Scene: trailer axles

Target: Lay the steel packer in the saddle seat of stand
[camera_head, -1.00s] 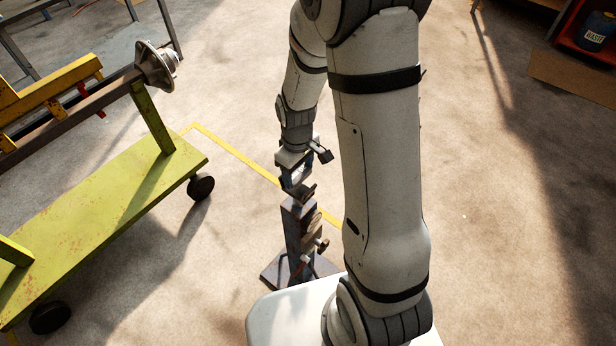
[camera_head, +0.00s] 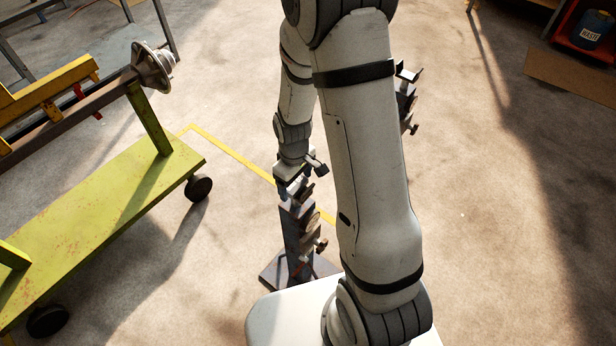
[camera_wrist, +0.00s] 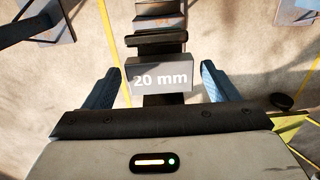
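The steel packer (camera_wrist: 162,77) is a grey block marked "20 mm". In the wrist view it lies over the dark saddle at the top of the stand (camera_wrist: 166,40), between my two blue fingertips. My gripper (camera_wrist: 161,84) is open, with a gap on each side of the packer. In the head view my gripper (camera_head: 290,189) is down at the top of the dark steel stand (camera_head: 298,240), which is upright on the floor. The packer cannot be made out there. The wrist view does not show clearly whether the packer is fully down in the seat.
A second stand (camera_head: 406,98) is partly hidden behind my arm. More stand parts show at the wrist view's upper left (camera_wrist: 52,22) and upper right (camera_wrist: 292,14). A yellow-green trolley (camera_head: 100,220) with an axle (camera_head: 70,108) is at left.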

